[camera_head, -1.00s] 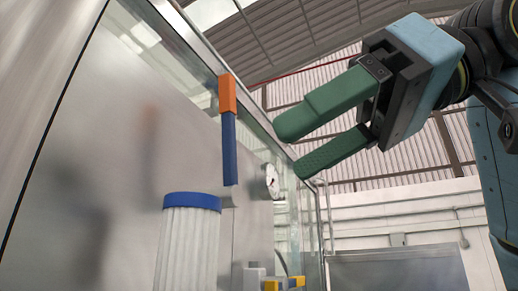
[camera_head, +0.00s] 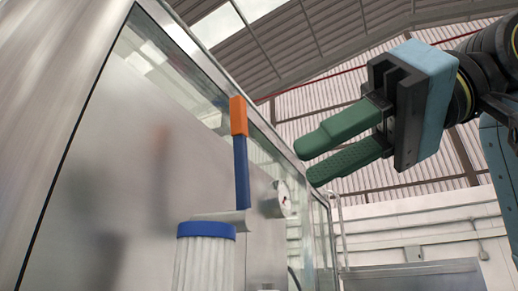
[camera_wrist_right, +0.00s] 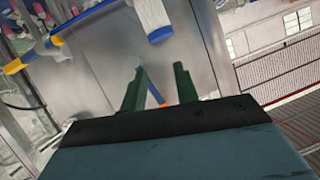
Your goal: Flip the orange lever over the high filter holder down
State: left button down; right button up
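The lever has an orange tip (camera_head: 238,115) on a blue shaft (camera_head: 242,175) and stands upright in the head view. Its foot meets a grey bracket just above the blue cap (camera_head: 206,229) of the white pleated filter (camera_head: 203,265). My right gripper (camera_head: 306,163) is to the right of the lever, its green fingers pointing left toward it. The fingers are apart with nothing between them, and do not appear to touch the lever. In the right wrist view the lever's blue shaft (camera_wrist_right: 152,92) shows between and beyond the open fingers. My left gripper is not in view.
A large metal panel (camera_head: 110,180) with a glass-edged frame lies behind the lever. A round gauge (camera_head: 282,198) sits right of the shaft. The wrist view shows a blue-rimmed white cylinder (camera_wrist_right: 150,12) and a yellow-and-blue bar (camera_wrist_right: 35,55) at upper left.

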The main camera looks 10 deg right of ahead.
jog(key=w+d+r+m+y+p, duration=0.1)
jog(key=w+d+r+m, duration=0.1)
jog(key=r+m, duration=0.1)
jog(key=w+d+r+m+y+p, duration=0.1)
jog(key=w+d+r+m+p, duration=0.1)
jog(key=w+r+m, duration=0.1)
jog(key=w+d+r+m+y+p, duration=0.1)
jog(key=w+d+r+m+y, duration=0.1)
jog(key=m, duration=0.3)
jog(key=shift+w+d+r+m+t, duration=0.1)
jog(key=shift+d+r+m+t, duration=0.05)
jog(key=shift+r, duration=0.2)
jog(key=shift+w+d+r+m+t, duration=0.1)
jog(key=shift+r+m+t, duration=0.05)
jog(key=shift+r, duration=0.2)
grip_shut()
jog(key=shift+w+d+r+m, duration=0.3)
jog(key=shift+w+d+m, duration=0.1)
jog(key=shift+m, duration=0.3)
